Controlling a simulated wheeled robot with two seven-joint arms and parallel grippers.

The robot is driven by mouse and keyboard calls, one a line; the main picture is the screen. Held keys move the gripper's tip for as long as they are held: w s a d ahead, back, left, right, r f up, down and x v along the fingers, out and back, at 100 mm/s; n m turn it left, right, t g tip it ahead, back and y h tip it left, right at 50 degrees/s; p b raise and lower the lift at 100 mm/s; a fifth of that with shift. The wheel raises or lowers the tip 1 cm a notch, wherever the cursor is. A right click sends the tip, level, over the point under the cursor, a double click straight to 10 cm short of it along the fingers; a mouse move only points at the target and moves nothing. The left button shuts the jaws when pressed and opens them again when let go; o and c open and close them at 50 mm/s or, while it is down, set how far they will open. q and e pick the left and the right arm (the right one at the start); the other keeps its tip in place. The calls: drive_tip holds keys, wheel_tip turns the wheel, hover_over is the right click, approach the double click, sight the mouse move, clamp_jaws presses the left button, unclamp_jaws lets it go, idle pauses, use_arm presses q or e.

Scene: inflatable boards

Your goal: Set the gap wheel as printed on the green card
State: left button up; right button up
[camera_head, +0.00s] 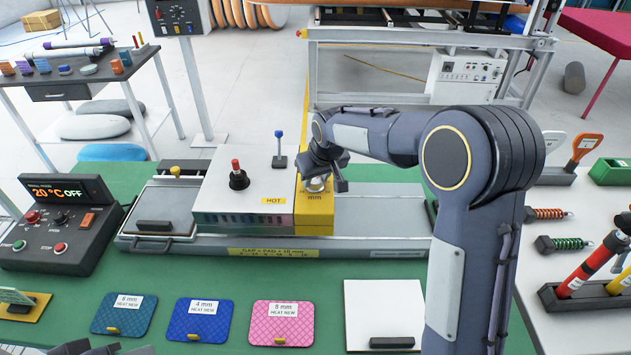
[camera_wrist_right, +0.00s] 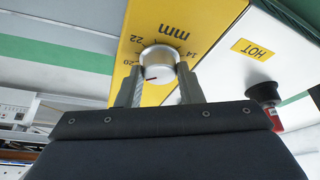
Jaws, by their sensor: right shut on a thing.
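The gap wheel is a silver knob (camera_wrist_right: 158,60) on a yellow panel (camera_wrist_right: 200,20) marked "mm". Numbers 20, 22 and 14 show around it, and a red mark is on its face. In the head view the yellow panel (camera_head: 316,222) sits at the right end of the white heater. My right gripper (camera_wrist_right: 160,72) is shut on the wheel, one finger each side; it also shows in the head view (camera_head: 320,182). Dark parts of my left gripper (camera_head: 88,348) show at the bottom edge.
The heater (camera_head: 240,190) has a red-topped knob and a HOT label. A control box (camera_head: 55,222) reads 20 °C OFF. Blue (camera_head: 124,314), dark blue (camera_head: 200,320) and pink (camera_head: 281,324) pads lie in front, beside a white plate (camera_head: 383,305). Colored tools stand at right.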

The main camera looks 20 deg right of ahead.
drive_tip(key=n+y, duration=0.1)
drive_tip(key=n, duration=0.3)
drive_tip(key=shift+d+n+g+y+b, duration=0.2)
drive_tip(key=shift+n+g+y+b, duration=0.1)
drive_tip(key=shift+g+y+b, duration=0.1)
drive_tip(key=shift+w+d+n+g+y, duration=0.1)
drive_tip(key=shift+n+g+y, duration=0.25)
drive_tip(key=shift+n, duration=0.9)
drive_tip(key=shift+w+n+g+y, duration=0.1)
drive_tip(key=shift+n+g+y, duration=0.2)
drive_tip(key=shift+n, duration=0.95)
drive_tip(key=o, duration=0.9)
drive_tip(key=shift+o, duration=0.3)
drive_tip(key=v, duration=0.7)
drive_tip(key=shift+r+b, duration=0.4)
drive_tip(key=shift+b, duration=0.05)
